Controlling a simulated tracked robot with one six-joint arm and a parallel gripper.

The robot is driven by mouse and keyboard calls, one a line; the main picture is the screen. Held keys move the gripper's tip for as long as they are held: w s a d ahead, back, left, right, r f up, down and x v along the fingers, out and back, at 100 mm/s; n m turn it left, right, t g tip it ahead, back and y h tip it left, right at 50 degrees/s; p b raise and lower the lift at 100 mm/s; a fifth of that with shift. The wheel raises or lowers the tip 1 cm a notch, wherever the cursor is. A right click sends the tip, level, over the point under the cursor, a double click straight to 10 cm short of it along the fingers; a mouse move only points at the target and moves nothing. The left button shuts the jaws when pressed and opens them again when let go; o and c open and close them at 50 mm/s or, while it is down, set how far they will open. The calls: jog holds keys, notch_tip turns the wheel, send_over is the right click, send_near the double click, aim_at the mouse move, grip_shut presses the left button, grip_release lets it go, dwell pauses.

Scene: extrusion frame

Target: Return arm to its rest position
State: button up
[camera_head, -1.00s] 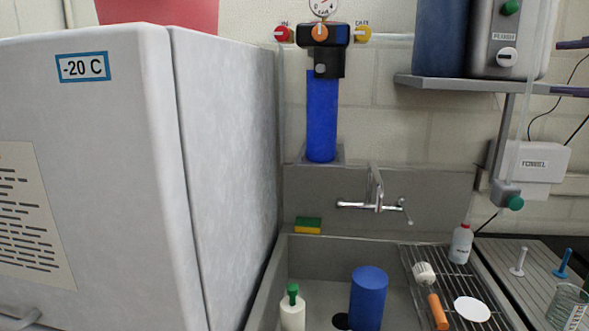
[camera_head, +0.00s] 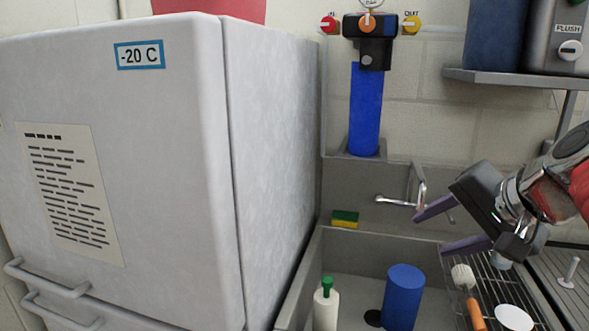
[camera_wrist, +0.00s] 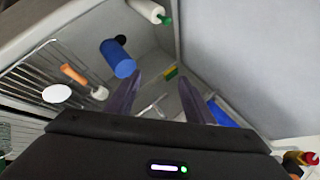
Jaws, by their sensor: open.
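My gripper (camera_head: 442,229) has come into the right of the head view, with its two purple-grey fingers spread apart and nothing between them. It points left, in the air in front of the sink's back wall and faucet (camera_head: 405,190). In the wrist view my gripper (camera_wrist: 164,105) is also open and empty, with the sink floor, the faucet and the yellow-green sponge (camera_wrist: 170,72) beyond it. My arm enters the head view from the right edge.
A white -20 C freezer (camera_head: 110,90) fills the left. The sink holds a blue cylinder (camera_head: 404,295) and a white bottle with green cap (camera_head: 326,308). A wire rack (camera_head: 490,285) carries a brush and white disc. A blue filter housing (camera_head: 366,110) hangs above; a shelf (camera_head: 520,78) juts out right.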

jog(key=s+a+f+n+g+h, duration=0.1)
jog(key=s+a+f+n, duration=0.3)
jog(key=f, duration=0.6)
jog(key=s+a+f+n+g+h, duration=0.1)
jog(key=s+a+f+n+g, duration=0.1)
jog(key=s+a+f+n, duration=0.3)
jog(key=s+f, duration=0.4)
jog(key=f, duration=0.1)
jog(key=shift+s+h, duration=0.3)
